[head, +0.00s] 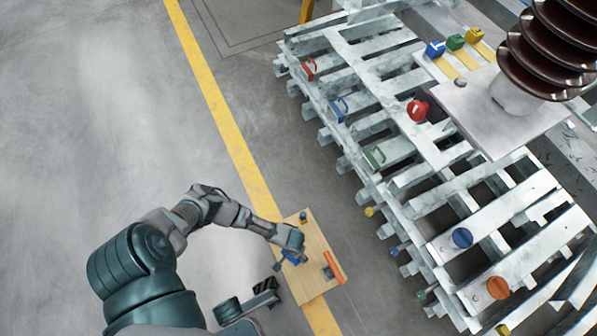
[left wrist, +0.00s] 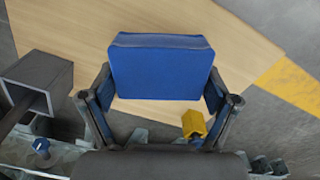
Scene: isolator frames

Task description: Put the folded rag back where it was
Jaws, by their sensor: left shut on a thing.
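The folded rag (left wrist: 161,72) is a blue, thick, rounded block between the two fingers of my left gripper (left wrist: 160,97) in the left wrist view. The gripper is shut on it at both sides. In the head view my left gripper (head: 293,250) is over the wooden board (head: 308,238), and only a small blue part of the rag (head: 293,260) shows beneath it. I cannot tell whether the rag touches the board. Dark parts that seem to be mine show at the bottom of the head view; I cannot make out the right gripper's fingers clearly.
An orange bar (head: 334,266) lies at the board's right edge, with a small dark item (head: 303,216) at its far end. A pale slatted rack (head: 400,185) with coloured tags stands to the right. A yellow floor line (head: 224,118) runs by the board. Floor at left is clear.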

